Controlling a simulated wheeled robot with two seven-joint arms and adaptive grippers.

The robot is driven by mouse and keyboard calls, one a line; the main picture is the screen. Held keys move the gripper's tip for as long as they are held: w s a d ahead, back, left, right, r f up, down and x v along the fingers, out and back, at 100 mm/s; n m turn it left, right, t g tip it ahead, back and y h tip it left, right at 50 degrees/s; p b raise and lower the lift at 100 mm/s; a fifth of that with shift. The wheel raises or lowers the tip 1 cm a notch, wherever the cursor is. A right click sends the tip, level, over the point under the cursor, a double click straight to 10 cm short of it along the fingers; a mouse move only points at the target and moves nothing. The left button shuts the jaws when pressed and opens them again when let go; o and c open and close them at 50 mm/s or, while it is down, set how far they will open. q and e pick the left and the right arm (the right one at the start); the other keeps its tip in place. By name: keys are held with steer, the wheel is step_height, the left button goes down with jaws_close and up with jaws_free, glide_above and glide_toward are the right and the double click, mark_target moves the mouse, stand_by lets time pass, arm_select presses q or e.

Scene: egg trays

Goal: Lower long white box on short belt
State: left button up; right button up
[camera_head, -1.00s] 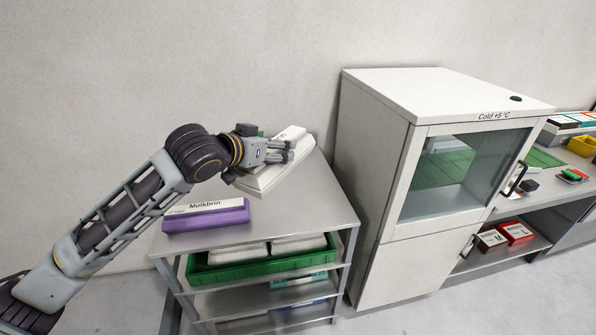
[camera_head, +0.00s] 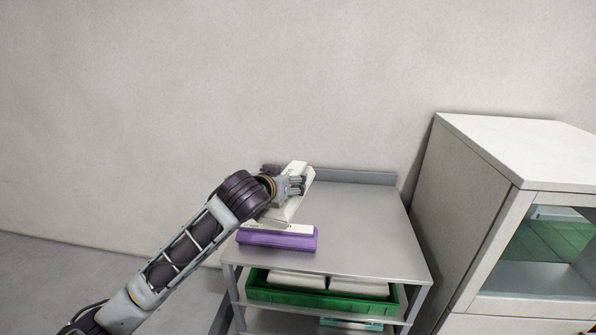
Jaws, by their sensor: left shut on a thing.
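A long white box (camera_head: 293,208) is in the grip of my left gripper (camera_head: 298,186), over the back left of the grey metal table top. My left gripper is shut on it, and the fingers and wrist hide part of the box. I cannot tell whether its underside touches the table. No belt that I can make out is in view. My right gripper is not in view.
A purple and white box (camera_head: 277,239) lies on the grey table (camera_head: 372,232) at its front left. The table's right half is clear. A green crate (camera_head: 322,298) with white boxes sits on the shelf below. A white cabinet (camera_head: 480,190) stands at right.

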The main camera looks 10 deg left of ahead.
arm_select(q)
steer(key=s+a+f, duration=0.2)
steer(key=s+f, duration=0.1)
steer(key=f, duration=0.4)
steer(key=s+a+f+n+y+p, duration=0.1)
steer(key=s+a+f, duration=0.2)
steer(key=f, duration=0.4)
steer(key=s+a+f+y+p, duration=0.1)
steer(key=s+a+f, duration=0.1)
steer(key=f, duration=0.4)
steer(key=shift+s+a+f+n, duration=0.3)
steer(key=shift+s+f+n, duration=0.1)
steer(key=shift+s, duration=0.35)
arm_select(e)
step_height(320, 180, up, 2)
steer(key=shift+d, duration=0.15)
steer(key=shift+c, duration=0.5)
arm_select(q)
steer(key=shift+d, duration=0.1)
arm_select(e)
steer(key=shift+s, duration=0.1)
